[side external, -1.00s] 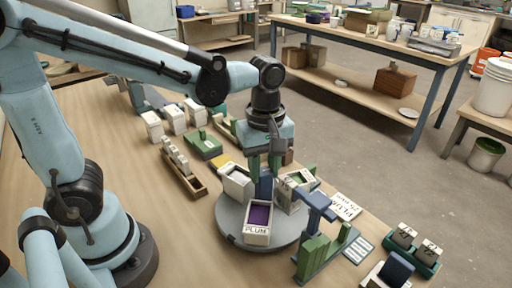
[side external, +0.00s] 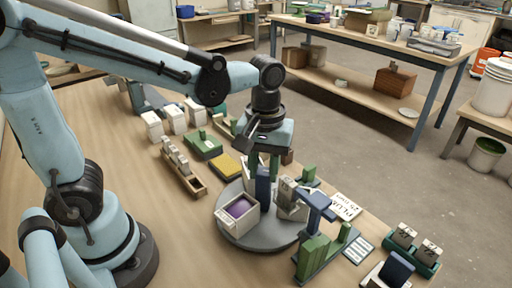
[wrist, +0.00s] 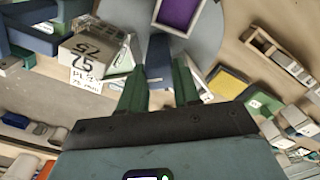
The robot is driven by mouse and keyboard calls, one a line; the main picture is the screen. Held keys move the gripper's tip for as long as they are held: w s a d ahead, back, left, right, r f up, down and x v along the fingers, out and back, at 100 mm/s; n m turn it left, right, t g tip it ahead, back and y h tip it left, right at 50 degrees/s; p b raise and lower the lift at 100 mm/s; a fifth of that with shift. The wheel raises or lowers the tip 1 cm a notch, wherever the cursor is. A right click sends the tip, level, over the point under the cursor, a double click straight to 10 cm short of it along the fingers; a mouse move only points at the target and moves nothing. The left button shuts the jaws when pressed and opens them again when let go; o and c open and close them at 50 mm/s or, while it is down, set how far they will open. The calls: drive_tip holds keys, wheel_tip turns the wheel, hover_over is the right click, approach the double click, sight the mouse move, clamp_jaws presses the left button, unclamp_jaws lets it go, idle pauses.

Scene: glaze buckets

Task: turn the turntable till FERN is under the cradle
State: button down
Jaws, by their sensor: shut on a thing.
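The grey round turntable (side external: 270,239) stands on the bench with open pale buckets on it. My gripper (side external: 264,176) points down over its middle, shut on an upright blue post (side external: 263,190). In the wrist view the two green fingers (wrist: 159,85) stand either side of the blue post (wrist: 158,58). A bucket of purple glaze (side external: 239,215) is at the turntable's front left; it also shows in the wrist view (wrist: 178,14). A blue arm on a green stepped stand (side external: 318,203), perhaps the cradle, stands at the right edge. I cannot read FERN anywhere.
A white card reading PLUM (side external: 346,206) lies right of the turntable. A yellow pad (side external: 228,167), a green block (side external: 203,146) and a wooden tray of pale blocks (side external: 182,172) lie behind and left. Bare bench is at front left.

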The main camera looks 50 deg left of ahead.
drive_tip(key=m, duration=0.3)
drive_tip(key=shift+m, duration=0.3)
drive_tip(key=m, duration=0.4)
drive_tip(key=c, duration=0.9)
unclamp_jaws()
drive_tip(key=shift+r, duration=3.55)
drive_tip(key=shift+s+a+f+t, duration=0.35)
drive_tip(key=shift+a+f+t, duration=0.4)
drive_tip(key=shift+a+t, duration=0.45)
drive_tip(key=shift+s+a+f+t, duration=0.35)
drive_tip(key=shift+a+f+t, duration=0.35)
drive_tip(key=shift+a+t, duration=0.5)
drive_tip(key=shift+s+a+f+t, duration=0.35)
drive_tip(key=shift+a+f+t, duration=0.4)
drive_tip(key=shift+a+t, duration=0.4)
